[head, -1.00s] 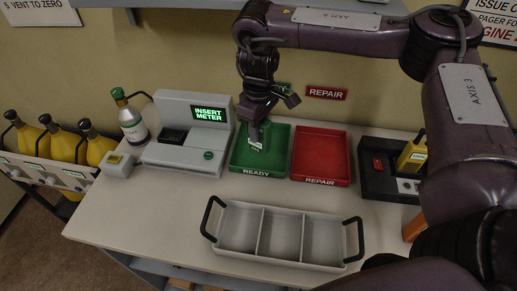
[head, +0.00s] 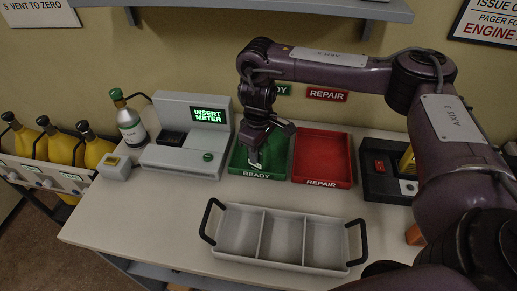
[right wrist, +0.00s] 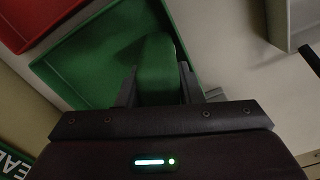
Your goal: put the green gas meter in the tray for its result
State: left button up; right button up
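My right gripper (head: 255,162) is over the green READY tray (head: 277,152), low inside it near the front left. In the right wrist view the two fingers (right wrist: 158,90) sit close on both sides of the green gas meter (right wrist: 157,62), and I see no clear gap. The meter is over the green tray floor; whether it touches the floor is hard to tell. In the head view the meter is mostly hidden by the gripper. The red REPAIR tray (head: 321,158) stands empty just right of the green one. My left gripper is not in view.
The test console (head: 190,155) left of the trays shows "INSERT METER". An empty three-part grey carrier (head: 285,262) stands in front. A dark device (head: 380,183) with a yellow part is at the right. A green-capped bottle (head: 130,125) and yellow cylinders (head: 60,145) are at the left.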

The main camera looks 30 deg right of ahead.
jog(key=o, duration=0.4)
jog(key=shift+c, duration=0.2)
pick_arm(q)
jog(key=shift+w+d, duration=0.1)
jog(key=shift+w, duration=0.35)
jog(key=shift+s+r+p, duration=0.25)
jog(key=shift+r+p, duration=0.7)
pick_arm(e)
notch_tip(320, 180, up, 12)
jog(key=shift+r, duration=0.15)
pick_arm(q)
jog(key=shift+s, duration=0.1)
